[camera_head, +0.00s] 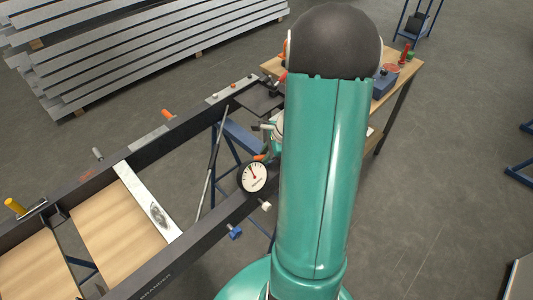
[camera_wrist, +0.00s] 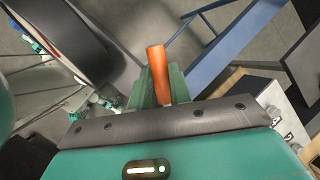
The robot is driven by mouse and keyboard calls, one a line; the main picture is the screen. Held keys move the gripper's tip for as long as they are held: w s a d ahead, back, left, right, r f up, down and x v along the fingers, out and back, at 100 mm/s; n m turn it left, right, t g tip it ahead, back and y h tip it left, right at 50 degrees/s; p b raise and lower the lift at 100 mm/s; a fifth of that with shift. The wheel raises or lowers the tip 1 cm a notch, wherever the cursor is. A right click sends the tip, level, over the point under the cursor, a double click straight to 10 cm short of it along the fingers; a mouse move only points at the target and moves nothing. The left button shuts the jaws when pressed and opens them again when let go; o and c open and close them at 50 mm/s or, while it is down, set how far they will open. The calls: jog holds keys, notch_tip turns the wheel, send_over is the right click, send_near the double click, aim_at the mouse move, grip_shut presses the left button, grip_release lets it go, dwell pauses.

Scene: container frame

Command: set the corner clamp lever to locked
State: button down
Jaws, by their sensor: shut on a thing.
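An orange lever handle (camera_wrist: 156,62) stands between the green fingers of my gripper (camera_wrist: 160,84) in the wrist view. The fingers are shut on it, and its rounded end sticks out beyond them. The lever's pivot and clamp body are hidden, so I cannot tell its setting. In the head view my arm covers most of the gripper and the near corner of the frame. A small orange piece (camera_head: 260,157) shows there beside a dial gauge (camera_head: 254,177); I cannot tell whether it is the held lever.
The dark container frame (camera_head: 82,177) runs across the left, with another orange handle (camera_head: 168,113) and a yellow one (camera_head: 15,206). A blue trestle (camera_wrist: 228,48) stands close by. A wooden bench (camera_head: 406,66) is behind my arm. Metal profiles (camera_head: 140,45) are stacked at back left.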

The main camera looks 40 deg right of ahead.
jog(key=shift+w, duration=0.1)
jog(key=shift+w+d+m+h, duration=0.5)
jog(key=shift+d+m+h, duration=0.25)
jog(key=shift+m, duration=1.05)
jog(key=shift+w+d+m+h, duration=0.45)
jog(key=shift+d+m+h, duration=0.25)
jog(key=shift+m, duration=1.1)
jog(key=shift+w+d+m+h, duration=0.5)
jog(key=shift+d+m+h, duration=0.25)
jog(key=shift+m, duration=1.05)
jog(key=c, duration=1.3)
grip_release()
